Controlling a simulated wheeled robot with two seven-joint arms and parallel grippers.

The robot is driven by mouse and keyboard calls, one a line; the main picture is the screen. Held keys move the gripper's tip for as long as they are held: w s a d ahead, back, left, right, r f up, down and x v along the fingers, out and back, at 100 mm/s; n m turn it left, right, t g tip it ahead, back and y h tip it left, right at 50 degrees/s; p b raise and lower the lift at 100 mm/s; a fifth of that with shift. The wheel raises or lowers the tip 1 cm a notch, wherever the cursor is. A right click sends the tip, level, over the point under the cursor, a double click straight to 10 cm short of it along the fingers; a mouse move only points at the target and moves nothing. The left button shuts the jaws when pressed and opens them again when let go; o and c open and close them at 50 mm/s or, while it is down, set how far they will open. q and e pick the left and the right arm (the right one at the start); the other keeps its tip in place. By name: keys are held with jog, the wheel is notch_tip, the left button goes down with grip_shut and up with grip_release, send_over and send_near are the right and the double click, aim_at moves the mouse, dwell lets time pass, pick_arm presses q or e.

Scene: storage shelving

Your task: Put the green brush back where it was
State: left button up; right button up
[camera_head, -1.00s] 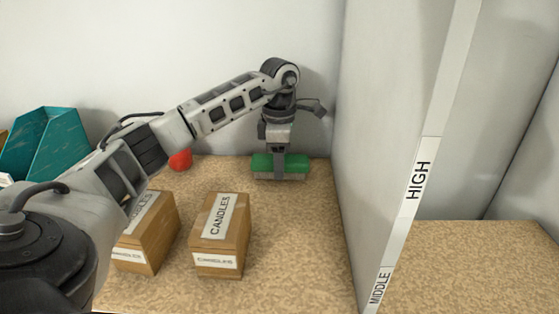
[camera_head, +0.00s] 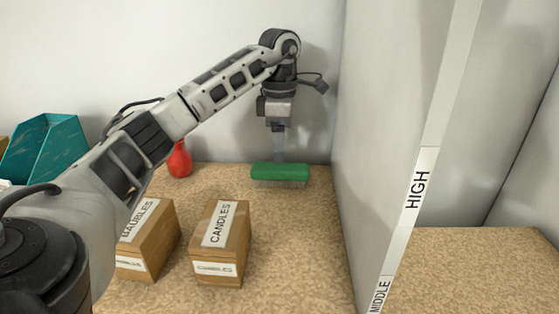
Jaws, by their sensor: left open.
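The green brush (camera_head: 280,172) lies on the cork-like shelf surface near the back wall, bristles down, green back up. My left gripper (camera_head: 279,158) is just above the brush, pointing down, open and empty. Its fingers line up one behind the other in this view, so the gap between them is hard to see. My right gripper is not in view.
A candles box (camera_head: 221,243) and a baubles box (camera_head: 147,240) stand in front, left of the brush. A red vase (camera_head: 180,160) and a teal file holder (camera_head: 45,150) are at the back left. A tall white divider (camera_head: 385,130) rises right of the brush.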

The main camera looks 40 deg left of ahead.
aim_at(280, 166)
pick_arm(q)
notch_tip(280, 166, up, 5)
jog(key=shift+r+p, duration=0.15)
jog(key=shift+p, duration=0.6)
